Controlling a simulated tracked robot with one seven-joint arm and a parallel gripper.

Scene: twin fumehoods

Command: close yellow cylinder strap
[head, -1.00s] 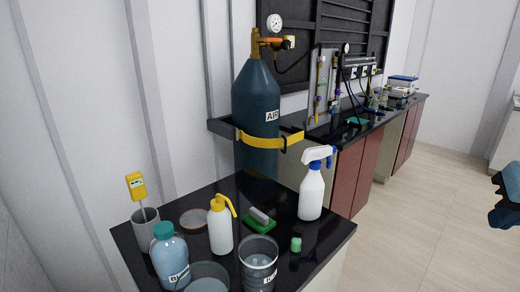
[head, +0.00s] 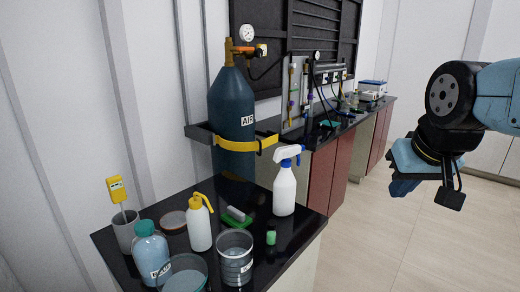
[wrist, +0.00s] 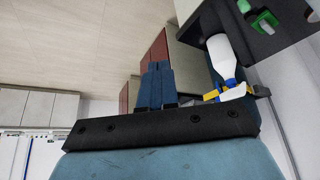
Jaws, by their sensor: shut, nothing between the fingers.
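The yellow strap (head: 236,144) runs across the front of the dark blue gas cylinder (head: 232,105) labelled AIR. Its right end reaches past the cylinder by a dark clip, and I cannot tell whether it is fastened. In the wrist view the yellow strap (wrist: 234,93) shows small at the right, partly hidden by the spray bottle. My gripper (head: 402,186) is right of the strap and well apart from it, over the open floor. Its blue fingers (wrist: 155,84) are together and empty in the wrist view.
A black-topped bench (head: 290,240) in front of the cylinder holds a white spray bottle (head: 285,188), a yellow-capped wash bottle (head: 200,228), a beaker (head: 235,262) and other labware. A dark bracket (head: 200,133) surrounds the cylinder. The floor (head: 365,245) at right is clear.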

